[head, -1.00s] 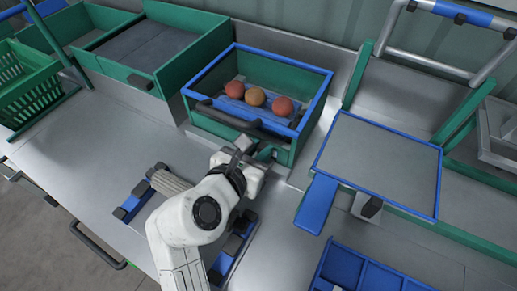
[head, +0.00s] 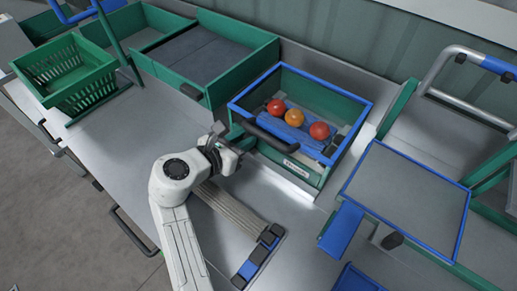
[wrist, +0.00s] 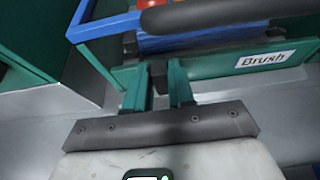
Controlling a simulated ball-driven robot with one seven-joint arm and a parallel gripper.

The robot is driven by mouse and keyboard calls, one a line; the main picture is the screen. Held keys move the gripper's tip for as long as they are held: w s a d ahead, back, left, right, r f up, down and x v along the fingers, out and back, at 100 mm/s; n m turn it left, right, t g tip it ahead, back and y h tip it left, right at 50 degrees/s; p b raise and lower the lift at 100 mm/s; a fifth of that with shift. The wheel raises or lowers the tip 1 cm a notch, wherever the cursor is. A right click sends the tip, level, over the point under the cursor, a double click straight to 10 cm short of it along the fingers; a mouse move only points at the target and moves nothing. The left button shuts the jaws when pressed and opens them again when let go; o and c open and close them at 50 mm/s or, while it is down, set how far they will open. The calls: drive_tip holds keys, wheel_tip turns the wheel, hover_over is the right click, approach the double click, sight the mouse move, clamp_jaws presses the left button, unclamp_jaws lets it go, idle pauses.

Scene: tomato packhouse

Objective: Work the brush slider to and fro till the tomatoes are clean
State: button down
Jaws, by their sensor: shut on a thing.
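Three tomatoes, a red one (head: 277,107), an orange one (head: 295,117) and another red one (head: 319,130), lie in a row in the green brush box (head: 371,103) with a blue rim. They look bright and glossy. A blue brush (head: 299,136) lies beside them; its bristles are hard to make out. My gripper (head: 243,145) is low at the left part of the box front. In the wrist view its green fingers (wrist: 160,86) are shut on the dark slider knob (wrist: 158,73), left of the "Brush" label (wrist: 265,59).
A black bar handle (head: 268,136) juts from the box front above my gripper. A green bin (head: 210,58) stands left of the box and a grey blue-rimmed tray (head: 405,205) right of it.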

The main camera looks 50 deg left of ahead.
sight(240, 128)
drive_tip(key=shift+s+a+b, duration=0.2)
drive_tip(key=shift+s+a, duration=0.05)
drive_tip(key=shift+a, duration=0.7)
drive_tip(key=shift+s+a+b, duration=0.2)
drive_tip(key=shift+a, duration=0.75)
drive_tip(key=c, duration=1)
unclamp_jaws()
drive_tip(key=shift+o, duration=0.2)
drive_tip(key=v, duration=1)
drive_tip(key=shift+s+d, duration=0.15)
drive_tip(key=shift+s, duration=0.25)
drive_tip(key=shift+r, duration=0.1)
